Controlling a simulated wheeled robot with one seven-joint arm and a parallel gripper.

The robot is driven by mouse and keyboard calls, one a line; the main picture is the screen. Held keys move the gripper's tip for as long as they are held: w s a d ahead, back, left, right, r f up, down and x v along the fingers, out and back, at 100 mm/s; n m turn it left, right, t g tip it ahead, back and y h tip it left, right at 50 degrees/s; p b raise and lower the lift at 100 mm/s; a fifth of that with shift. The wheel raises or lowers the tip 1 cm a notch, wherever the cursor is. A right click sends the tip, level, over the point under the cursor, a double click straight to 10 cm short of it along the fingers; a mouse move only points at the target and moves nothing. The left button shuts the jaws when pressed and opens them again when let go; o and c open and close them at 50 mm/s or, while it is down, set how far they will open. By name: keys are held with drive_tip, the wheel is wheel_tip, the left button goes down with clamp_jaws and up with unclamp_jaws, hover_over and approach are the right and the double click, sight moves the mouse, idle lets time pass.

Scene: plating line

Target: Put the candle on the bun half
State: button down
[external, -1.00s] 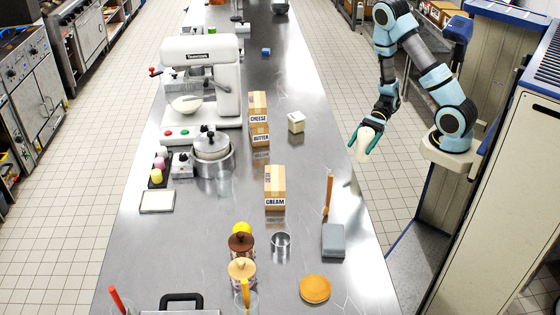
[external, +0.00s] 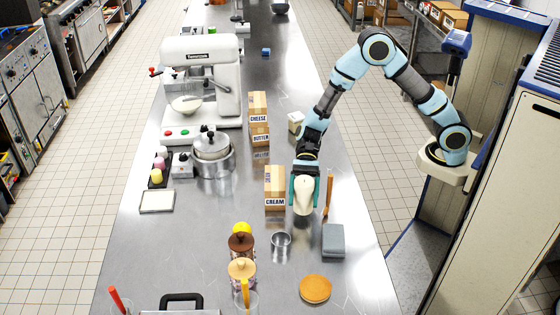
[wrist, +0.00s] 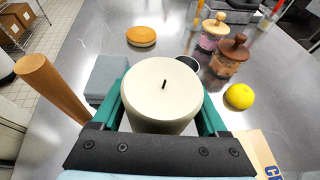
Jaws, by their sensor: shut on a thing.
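The candle (external: 303,196) is a thick cream-white cylinder with a dark wick, held upright. My gripper (external: 304,188) is shut on it, with a finger on each side, over the counter beside the cream box. In the wrist view the candle (wrist: 162,90) fills the middle between the green fingers. The bun half (external: 315,289) is a round orange-brown disc lying flat on the counter near the front. It shows beyond the candle at the upper left in the wrist view (wrist: 141,36). The candle is apart from the bun half.
The cream box (external: 275,187), lidded jars (external: 241,268) and yellow fruit (external: 242,229) are to the left. Counter around the bun half is clear.

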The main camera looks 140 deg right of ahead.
drive_tip(key=w+a+r+n+g+y+b, duration=0.1)
drive_tip(key=w+a+r, duration=0.3)
drive_tip(key=w+a, duration=0.6)
drive_tip(key=w+a+r+n+g+y+b, duration=0.15)
drive_tip(key=w+a+r, duration=0.35)
drive_tip(key=w+a, duration=0.55)
drive_tip(key=shift+t, duration=0.45)
drive_tip(key=f, duration=0.3)
drive_tip(key=f+p, duration=0.1)
drive_tip(key=f, duration=0.2)
drive_tip(key=f+p, duration=0.1)
drive_tip(key=f, duration=0.2)
drive_tip(key=shift+s+f, duration=0.1)
drive_tip(key=shift+s, duration=0.15)
drive_tip(key=shift+f, duration=0.1)
unclamp_jaws()
drive_tip(key=shift+f, duration=0.1)
